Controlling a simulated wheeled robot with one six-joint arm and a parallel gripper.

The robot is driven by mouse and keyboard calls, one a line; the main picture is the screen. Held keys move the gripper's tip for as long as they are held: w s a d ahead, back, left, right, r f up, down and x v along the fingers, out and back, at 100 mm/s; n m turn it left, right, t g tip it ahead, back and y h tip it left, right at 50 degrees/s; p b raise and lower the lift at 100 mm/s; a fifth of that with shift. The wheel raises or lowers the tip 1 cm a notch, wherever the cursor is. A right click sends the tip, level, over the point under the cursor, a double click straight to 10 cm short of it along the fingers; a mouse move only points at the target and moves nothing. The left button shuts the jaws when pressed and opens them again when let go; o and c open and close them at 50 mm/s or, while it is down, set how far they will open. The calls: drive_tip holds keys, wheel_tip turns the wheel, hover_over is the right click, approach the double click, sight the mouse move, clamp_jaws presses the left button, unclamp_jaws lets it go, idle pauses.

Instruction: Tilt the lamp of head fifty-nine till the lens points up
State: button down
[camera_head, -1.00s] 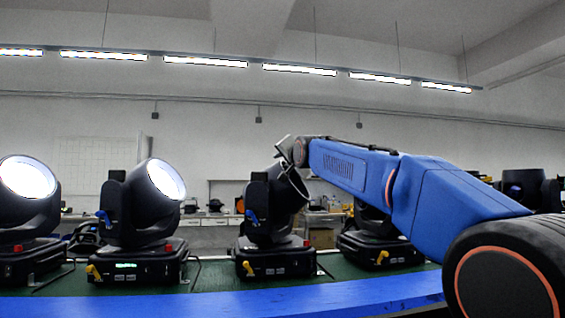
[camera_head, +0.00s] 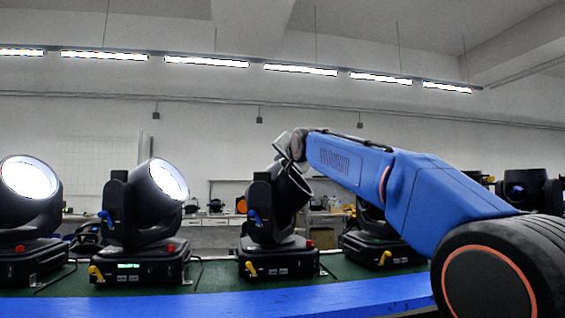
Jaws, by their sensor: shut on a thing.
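The moving head lamp under my arm is a black lamp (camera_head: 283,200) in a yoke on a black base (camera_head: 278,262). It is tilted steeply upward, leaning to the right, with its open rim near the top. My gripper (camera_head: 287,150) is at that rim, shut on the lamp's edge; its fingertips are small and partly hidden by the rim and my wrist. The lens face is not visible. A blue lever shows on the yoke and a yellow one on the base. Any head number is too small to read.
Two heads with lit lenses stand to the left, a near one (camera_head: 147,210) and a far-left one (camera_head: 30,205). Another head (camera_head: 372,240) stands behind my arm on the right, and a dark one (camera_head: 530,188) farther right. A blue table edge (camera_head: 250,303) runs along the front.

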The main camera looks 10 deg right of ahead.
drive_tip(key=w+a+n+g, duration=0.1)
drive_tip(key=w+a+n, duration=0.1)
drive_tip(key=a, duration=0.1)
drive_tip(key=w+a+n+g+h, duration=0.1)
drive_tip(key=a, duration=0.1)
drive_tip(key=shift+a+r+g, duration=0.1)
drive_tip(key=shift+r+g, duration=0.1)
drive_tip(key=shift+g, duration=0.1)
drive_tip(key=shift+w+a+f+n+g+h, duration=0.25)
drive_tip(key=shift+w+a+n+g+h, duration=0.2)
drive_tip(key=shift+a+n, duration=0.3)
drive_tip(key=shift+w+a+f, duration=0.4)
drive_tip(key=shift+a, duration=0.3)
drive_tip(key=shift+w+a+f, duration=0.4)
drive_tip(key=shift+a, duration=0.25)
drive_tip(key=c, duration=1.8)
unclamp_jaws()
drive_tip(key=shift+a, duration=0.15)
drive_tip(key=shift+c, duration=0.2)
drive_tip(key=shift+s, duration=0.1)
drive_tip(key=v, duration=1.7)
drive_tip(key=shift+s, duration=0.1)
